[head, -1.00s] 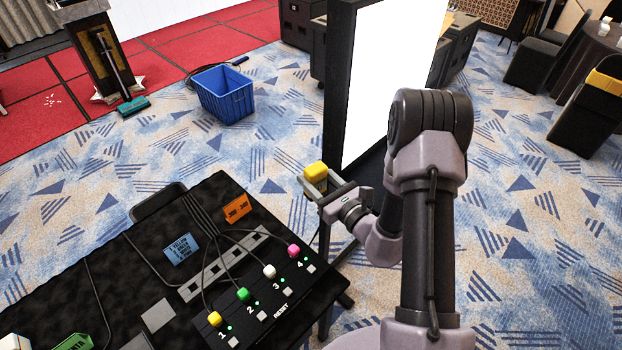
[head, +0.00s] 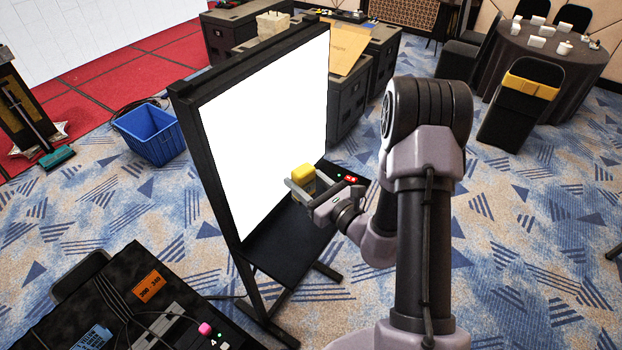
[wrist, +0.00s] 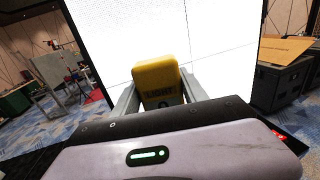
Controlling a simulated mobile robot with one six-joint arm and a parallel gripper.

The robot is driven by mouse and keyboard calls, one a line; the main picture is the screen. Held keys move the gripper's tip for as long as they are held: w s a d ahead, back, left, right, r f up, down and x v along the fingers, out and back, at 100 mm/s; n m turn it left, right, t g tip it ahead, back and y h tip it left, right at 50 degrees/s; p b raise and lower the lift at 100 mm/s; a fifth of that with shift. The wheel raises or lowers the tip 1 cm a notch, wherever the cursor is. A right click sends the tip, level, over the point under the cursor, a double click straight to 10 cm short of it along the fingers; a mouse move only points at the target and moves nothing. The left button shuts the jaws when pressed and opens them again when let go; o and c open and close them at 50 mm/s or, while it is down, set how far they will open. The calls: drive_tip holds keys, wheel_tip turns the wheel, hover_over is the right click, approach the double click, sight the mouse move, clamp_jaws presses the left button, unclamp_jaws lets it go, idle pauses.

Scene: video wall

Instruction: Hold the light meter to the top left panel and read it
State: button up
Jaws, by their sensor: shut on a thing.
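My gripper (head: 309,190) is shut on the yellow light meter (head: 303,175). In the wrist view the meter (wrist: 158,82) stands between the two grey fingers with dark lettering that reads "LIGHT"; its reading cannot be made out. The lit white video wall (head: 265,115) stands upright in a black frame. In the head view the meter overlaps the lower right part of the lit face. I cannot tell whether it touches the wall. Thin seams in the wrist view divide the white face into panels.
A black shelf (head: 290,237) with a small red display (head: 350,180) sits at the wall's foot. The black control table (head: 60,325) is at lower left, with an orange card (head: 149,286) on it. A blue crate (head: 151,134) and dark cases (head: 385,60) stand beyond. Open carpet lies at right.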

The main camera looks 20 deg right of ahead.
sight(313, 180)
drive_tip(key=w+a+p, duration=0.3)
drive_tip(key=w+a, duration=0.1)
drive_tip(key=w, duration=0.2)
drive_tip(key=shift+w+a, duration=0.3)
drive_tip(key=shift+a, duration=0.05)
idle(1.3)
drive_tip(key=s+d+b, duration=0.2)
drive_tip(key=s, duration=0.2)
drive_tip(key=s+d+b, duration=0.2)
drive_tip(key=s+d, duration=0.1)
drive_tip(key=s+d+b, duration=0.1)
drive_tip(key=s+d, duration=0.2)
drive_tip(key=s, duration=0.1)
drive_tip(key=shift+s+d+b, duration=0.2)
drive_tip(key=shift+s+b, duration=0.1)
drive_tip(key=shift+b, duration=0.1)
drive_tip(key=shift+w+a, duration=0.1)
